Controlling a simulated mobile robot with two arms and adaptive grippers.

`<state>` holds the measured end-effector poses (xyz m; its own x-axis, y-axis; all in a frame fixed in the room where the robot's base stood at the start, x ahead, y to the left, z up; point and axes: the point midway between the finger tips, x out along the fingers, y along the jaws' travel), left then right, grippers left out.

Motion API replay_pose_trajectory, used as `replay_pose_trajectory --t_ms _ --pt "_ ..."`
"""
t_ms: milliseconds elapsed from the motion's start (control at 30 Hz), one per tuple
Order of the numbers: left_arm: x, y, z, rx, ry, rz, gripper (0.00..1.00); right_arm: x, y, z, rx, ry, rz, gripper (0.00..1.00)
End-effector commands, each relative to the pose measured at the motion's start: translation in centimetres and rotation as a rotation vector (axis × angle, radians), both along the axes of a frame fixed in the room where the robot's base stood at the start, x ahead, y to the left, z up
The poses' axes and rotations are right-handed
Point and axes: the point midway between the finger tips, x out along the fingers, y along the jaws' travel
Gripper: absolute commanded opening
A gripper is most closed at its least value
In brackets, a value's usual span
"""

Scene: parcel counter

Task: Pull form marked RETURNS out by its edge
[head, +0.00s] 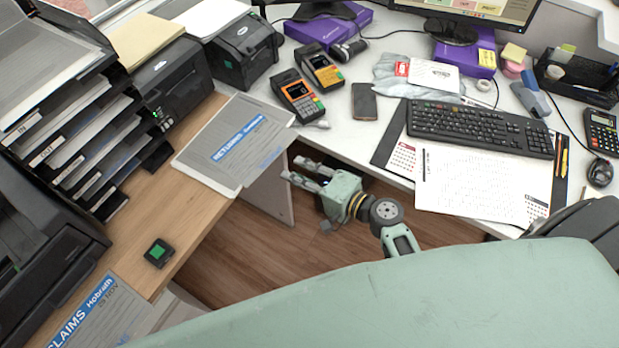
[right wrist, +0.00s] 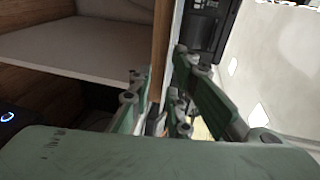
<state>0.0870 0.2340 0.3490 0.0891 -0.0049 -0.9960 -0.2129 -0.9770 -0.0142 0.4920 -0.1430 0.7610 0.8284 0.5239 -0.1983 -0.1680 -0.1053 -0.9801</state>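The form marked RETURNS (head: 212,172) is a grey sheet with a blue label. It lies flat at the corner of the wooden counter, and its right-hand part appears to reach past the wooden edge. My right gripper (head: 291,168) is open, just right of the form, with its fingers pointing left toward it. A visible gap separates the fingertips from the form in the head view. In the right wrist view the open fingers (right wrist: 158,72) stand either side of the counter's edge-on board; I cannot clearly make out the form there. My left gripper is out of view.
A form marked CLAIMS (head: 100,312) and a small black device with a green screen (head: 158,253) lie on the wooden counter (head: 190,215). A tray rack (head: 75,150) stands left. Card terminals (head: 298,95) and a keyboard (head: 480,128) occupy the white desk. Open floor lies below my right gripper.

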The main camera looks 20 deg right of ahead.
Motion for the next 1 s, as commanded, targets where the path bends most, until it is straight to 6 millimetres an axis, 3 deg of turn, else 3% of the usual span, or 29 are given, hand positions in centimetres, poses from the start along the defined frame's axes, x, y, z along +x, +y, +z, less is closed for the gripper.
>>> replay_pose_trajectory --t_ms 167,500,1000 --pt "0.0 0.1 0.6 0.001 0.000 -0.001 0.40 1.9 1.3 0.2 0.002 0.000 0.001 0.17" --pt "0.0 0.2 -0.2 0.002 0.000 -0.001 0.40 5.0 3.2 -0.1 0.000 -0.001 0.001 0.17" --pt "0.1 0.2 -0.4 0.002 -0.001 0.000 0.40 6.1 3.9 0.0 -0.001 0.000 0.000 0.17"
